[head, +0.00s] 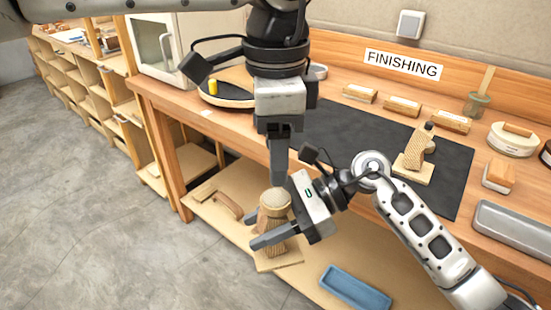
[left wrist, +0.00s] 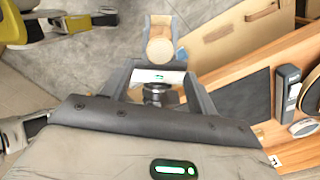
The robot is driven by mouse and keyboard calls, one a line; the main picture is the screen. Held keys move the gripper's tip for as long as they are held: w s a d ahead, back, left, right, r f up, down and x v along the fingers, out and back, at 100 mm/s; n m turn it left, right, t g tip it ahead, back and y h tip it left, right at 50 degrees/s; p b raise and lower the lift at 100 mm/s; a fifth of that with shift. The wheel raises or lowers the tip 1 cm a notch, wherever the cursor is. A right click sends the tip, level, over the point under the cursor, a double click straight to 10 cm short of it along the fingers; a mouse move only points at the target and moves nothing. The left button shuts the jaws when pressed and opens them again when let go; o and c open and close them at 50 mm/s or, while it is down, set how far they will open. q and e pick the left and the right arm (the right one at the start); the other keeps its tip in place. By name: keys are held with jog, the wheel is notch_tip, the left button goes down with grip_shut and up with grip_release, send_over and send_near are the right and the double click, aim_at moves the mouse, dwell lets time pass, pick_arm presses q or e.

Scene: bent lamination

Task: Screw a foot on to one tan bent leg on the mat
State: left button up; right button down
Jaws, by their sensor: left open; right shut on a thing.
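A tan bent leg (head: 271,225) with a pale round end on top is held upright between the fingers of my right gripper (head: 268,232), in front of the bench. A flat tan plate (head: 283,260) shows at its lower end; I cannot tell if they are joined. The round end (left wrist: 160,48) also shows in the left wrist view, just beyond my left fingertips. My left gripper (head: 279,175) points down above the right one, open and empty. Another tan bent leg (head: 416,147) stands on a square plate on the dark mat (head: 345,132). No separate foot is clear.
Wooden blocks (head: 402,105) line the back of the bench, with a lidded round tin (head: 512,139) and a grey tray (head: 514,230) at the right. A blue tray (head: 356,288) lies on the lower shelf. The floor at left is clear.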

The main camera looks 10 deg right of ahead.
aim_at(276, 197)
dwell(0.3)
pick_arm(q)
jog(key=shift+f, duration=4)
jog(key=c, duration=1)
jog(key=o, duration=1.1)
jog(key=shift+r, duration=0.1)
jog(key=shift+r, duration=2.25)
